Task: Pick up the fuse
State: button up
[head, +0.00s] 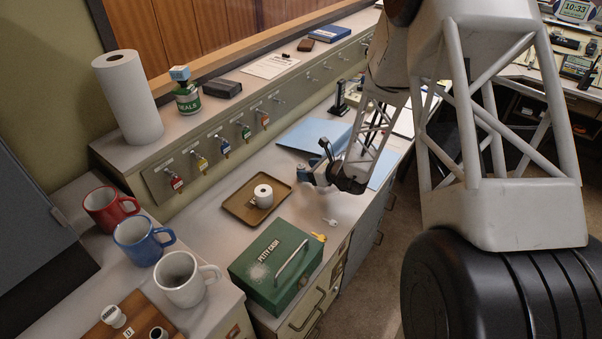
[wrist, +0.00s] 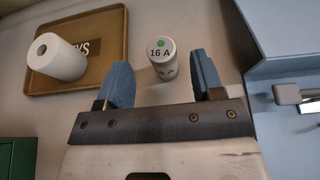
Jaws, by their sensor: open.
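The fuse (wrist: 162,62) is a short white cylinder with "16 A" and a green dot on its end. In the wrist view it is on the grey counter, between and slightly beyond the fingertips of my gripper (wrist: 158,72). The two blue fingers are open, one to each side of it, with gaps showing on both sides. In the head view my gripper (head: 312,160) is low over the counter, right of the brown tray, and I cannot make out the fuse there.
The brown tray (head: 234,208) holds a white roll (head: 263,197) just left of my gripper. A green petty cash box (head: 257,271) and keys (head: 329,222) are nearer the front. Blue folders (head: 310,136) lie behind and right. Mugs (head: 142,240) stand at left.

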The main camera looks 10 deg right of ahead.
aim_at(303, 166)
jog(key=shift+x, duration=2.6)
jog(key=shift+w+r, duration=0.1)
jog(key=shift+r, duration=0.1)
jog(key=c, duration=1)
jog(key=shift+r, duration=0.2)
jog(key=shift+r, duration=1.65)
jog(key=s, duration=0.5)
jog(key=s+d+r, duration=0.1)
jog(key=s, duration=1)
jog(key=shift+d+r, duration=0.15)
jog(key=shift+r, duration=0.05)
